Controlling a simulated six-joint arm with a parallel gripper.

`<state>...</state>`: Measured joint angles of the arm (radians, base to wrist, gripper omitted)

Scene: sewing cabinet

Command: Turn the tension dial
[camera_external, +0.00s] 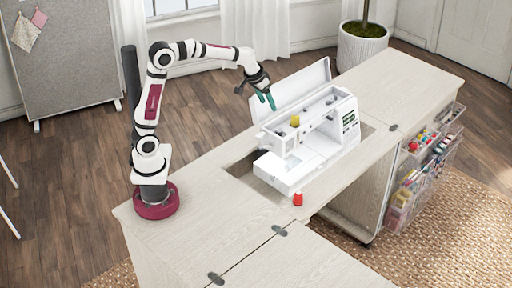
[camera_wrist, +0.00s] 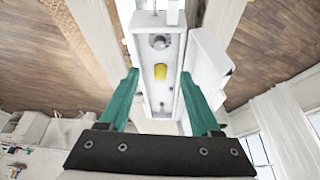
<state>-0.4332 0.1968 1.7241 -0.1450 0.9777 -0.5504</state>
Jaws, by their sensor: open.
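The white sewing machine (camera_external: 322,134) stands in the cabinet's recess with its top cover open. In the wrist view, a round grey knob (camera_wrist: 160,42), which looks like the tension dial, sits on top of the machine (camera_wrist: 143,70) beyond a yellow spool (camera_wrist: 160,72). The yellow spool also shows in the external view (camera_external: 295,121). My gripper (camera_external: 270,101) hangs above and behind the machine, beside the raised cover, with its teal fingers apart. In the wrist view, the open fingers (camera_wrist: 159,75) frame the machine's top; nothing is held between them. I cannot make out the knob surely in the external view.
The open white cover (camera_external: 304,83) rises along the machine's back, close to my gripper. A red spool (camera_external: 298,199) stands on the cabinet top (camera_external: 230,225) in front of the machine. Clear bins (camera_external: 408,190) hang at the cabinet's right end. The air above the machine looks clear.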

